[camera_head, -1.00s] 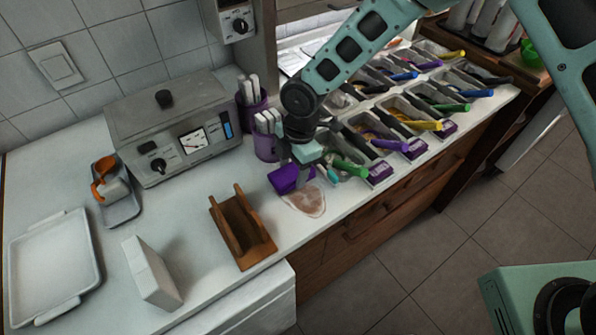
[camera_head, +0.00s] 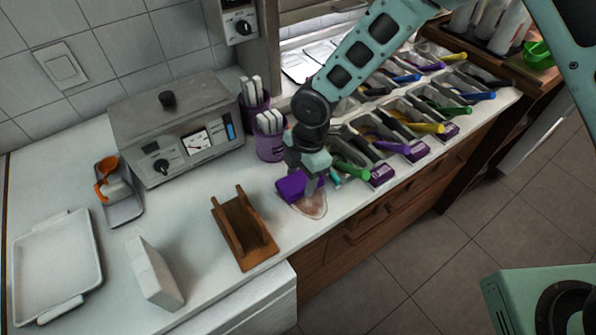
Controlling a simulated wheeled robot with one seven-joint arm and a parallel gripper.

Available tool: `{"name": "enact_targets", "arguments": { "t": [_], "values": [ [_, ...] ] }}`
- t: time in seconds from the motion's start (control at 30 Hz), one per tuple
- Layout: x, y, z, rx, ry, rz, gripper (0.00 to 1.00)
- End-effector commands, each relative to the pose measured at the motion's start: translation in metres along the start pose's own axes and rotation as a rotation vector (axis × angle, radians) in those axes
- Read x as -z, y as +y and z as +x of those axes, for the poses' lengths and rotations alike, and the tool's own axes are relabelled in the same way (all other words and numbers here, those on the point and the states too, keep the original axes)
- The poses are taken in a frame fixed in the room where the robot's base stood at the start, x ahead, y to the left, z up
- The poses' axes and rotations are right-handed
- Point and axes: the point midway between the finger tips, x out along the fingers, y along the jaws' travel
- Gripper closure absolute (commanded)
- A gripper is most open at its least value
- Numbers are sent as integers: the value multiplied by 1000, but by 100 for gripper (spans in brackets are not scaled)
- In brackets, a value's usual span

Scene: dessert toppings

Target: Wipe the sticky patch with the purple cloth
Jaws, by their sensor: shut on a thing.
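The purple cloth (camera_head: 293,187) is a small folded block on the white counter, under my gripper (camera_head: 309,182). My gripper is shut on it from above. The sticky patch (camera_head: 313,206) is a brownish smear near the counter's front edge. The cloth lies at the patch's upper left and overlaps its far end, so part of the patch is hidden by the cloth and my gripper. I cannot tell how firmly the cloth touches the counter.
A wooden holder (camera_head: 245,232) stands left of the patch. Purple cups (camera_head: 270,148) with white sticks stand behind the cloth. Topping bins with coloured-handled scoops (camera_head: 350,169) begin close to the right. A steel warmer (camera_head: 178,128) is at the back left. A white tray (camera_head: 93,290) lies far left.

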Motion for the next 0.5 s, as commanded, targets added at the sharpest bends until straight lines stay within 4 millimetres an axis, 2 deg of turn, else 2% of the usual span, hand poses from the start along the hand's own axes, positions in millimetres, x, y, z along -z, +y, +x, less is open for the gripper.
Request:
{"name": "enact_targets", "arguments": {
  "t": [0.3,0.5],
  "values": [
    [-1,-25,2,0,-1,-1,63],
    [-1,-33,3,0,0,-1,63]
  ]
}}
